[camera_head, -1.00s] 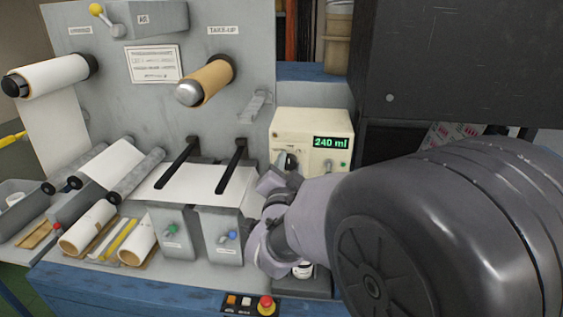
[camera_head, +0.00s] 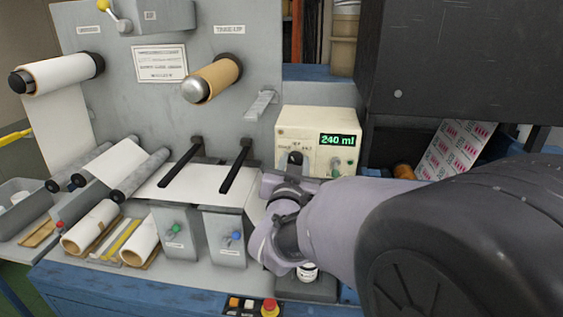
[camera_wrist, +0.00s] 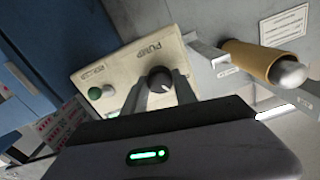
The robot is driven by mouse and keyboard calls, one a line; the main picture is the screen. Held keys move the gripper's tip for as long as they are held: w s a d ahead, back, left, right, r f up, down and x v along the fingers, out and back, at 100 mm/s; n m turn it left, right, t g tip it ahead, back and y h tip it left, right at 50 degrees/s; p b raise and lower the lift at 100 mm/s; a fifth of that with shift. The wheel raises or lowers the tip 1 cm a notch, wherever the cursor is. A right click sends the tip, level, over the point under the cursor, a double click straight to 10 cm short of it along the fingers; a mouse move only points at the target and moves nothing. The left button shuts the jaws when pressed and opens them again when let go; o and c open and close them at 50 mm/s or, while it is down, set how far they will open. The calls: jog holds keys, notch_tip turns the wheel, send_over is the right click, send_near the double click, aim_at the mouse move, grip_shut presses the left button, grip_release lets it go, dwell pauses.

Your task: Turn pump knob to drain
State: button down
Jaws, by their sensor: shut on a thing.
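The cream pump box (camera_head: 290,122) stands on the bench with a green display reading 240 ml. Its dark pump knob (camera_wrist: 159,79) shows in the wrist view below the word PUMP, between the fingers of my gripper (camera_wrist: 158,92). My gripper is shut on the knob. In the head view my gripper (camera_head: 291,172) is in front of the box and partly covers its lower front. The knob's pointer direction is too small to tell.
A green button (camera_wrist: 95,93) sits beside the knob on the box. A black cabinet (camera_head: 450,60) overhangs at right. Rollers (camera_head: 140,173) lie at left. A small bottle (camera_head: 307,272) stands below my wrist. A red button (camera_head: 270,307) is at the front edge.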

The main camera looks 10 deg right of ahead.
jog(key=shift+n, duration=1.6)
jog(key=c, duration=1)
grip_release()
jog(key=b+v, duration=0.3)
jog(key=v, duration=1.4)
jog(key=shift+s+b, duration=0.2)
jog(key=shift+b, duration=0.15)
